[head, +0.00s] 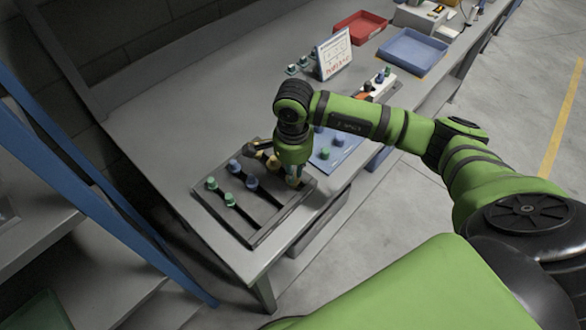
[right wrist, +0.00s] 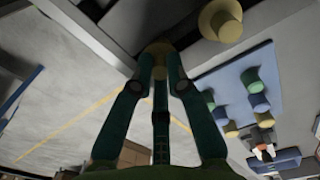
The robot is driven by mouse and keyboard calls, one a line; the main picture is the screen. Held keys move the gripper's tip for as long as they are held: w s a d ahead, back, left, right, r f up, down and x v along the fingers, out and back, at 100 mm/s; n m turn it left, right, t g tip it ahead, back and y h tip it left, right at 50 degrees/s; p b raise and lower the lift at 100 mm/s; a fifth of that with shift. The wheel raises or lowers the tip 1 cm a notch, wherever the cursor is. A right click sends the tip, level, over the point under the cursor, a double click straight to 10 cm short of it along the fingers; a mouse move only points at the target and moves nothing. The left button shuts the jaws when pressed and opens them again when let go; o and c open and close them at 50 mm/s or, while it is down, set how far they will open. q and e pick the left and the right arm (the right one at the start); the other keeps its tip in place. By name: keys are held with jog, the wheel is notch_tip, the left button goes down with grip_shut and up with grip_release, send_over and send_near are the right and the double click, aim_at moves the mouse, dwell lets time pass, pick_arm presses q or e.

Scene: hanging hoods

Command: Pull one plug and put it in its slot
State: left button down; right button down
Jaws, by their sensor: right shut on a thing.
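A dark slotted board (head: 249,236) lies at the front edge of the grey bench. Green plugs (head: 212,183), blue plugs (head: 235,166) and a yellow plug (head: 273,160) stand on it. My right gripper (head: 293,178) points down over the board's right end. It is shut on another yellow plug (right wrist: 158,48), which sits between the fingertips near the board's edge in the right wrist view. I cannot tell whether this plug is seated or lifted. The free yellow plug (right wrist: 221,19) is beside it. My left gripper is not in view.
A blue panel (head: 343,152) with green, blue and yellow plugs lies just right of the board. Behind it are a small sign (head: 334,54), a red tray (head: 360,25) and a blue tray (head: 412,50). The bench left of the board is clear.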

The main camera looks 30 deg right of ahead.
jog(key=c, duration=1.1)
grip_release()
jog(key=shift+c, duration=0.2)
